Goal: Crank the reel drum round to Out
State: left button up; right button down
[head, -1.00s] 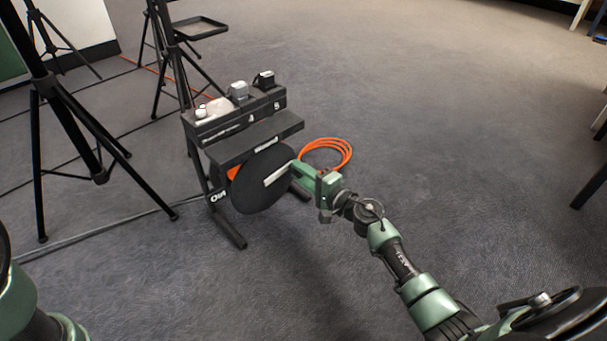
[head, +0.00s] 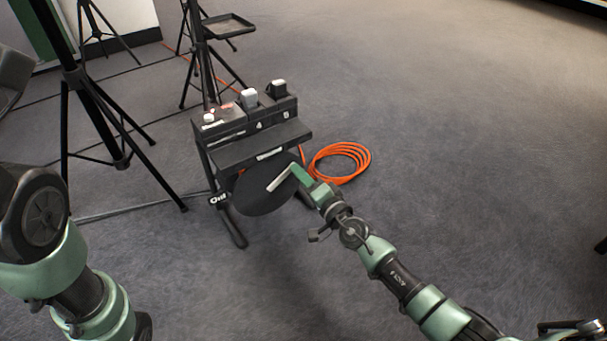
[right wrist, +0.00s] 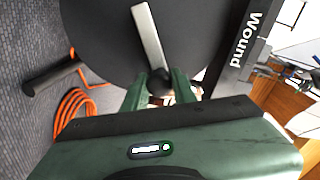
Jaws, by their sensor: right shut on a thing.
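The reel drum (head: 262,200) is a black disc on the front of a dark stand. A pale crank arm (head: 279,179) slants from the disc's middle up and right to its edge; it also shows in the right wrist view (right wrist: 148,35). My right gripper (head: 297,170) is shut on the dark crank knob (right wrist: 159,84) at the arm's outer end. An "Out" label (head: 217,199) sits left of the drum and a "Wound" label (head: 269,154) above it. The "Wound" label is large in the right wrist view (right wrist: 248,38). My left gripper is out of view.
Coiled orange cable (head: 342,160) lies on the carpet right of the stand. A shelf (head: 255,145) and small devices top the stand. Black tripods (head: 118,150) stand left and behind. The carpet to the right is clear.

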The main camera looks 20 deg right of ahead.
dwell(0.3)
jog(key=c, duration=1.1)
grip_release()
jog(key=shift+c, duration=0.2)
jog(key=p+v, duration=0.2)
jog(key=v, duration=0.6)
jog(key=shift+r, duration=0.15)
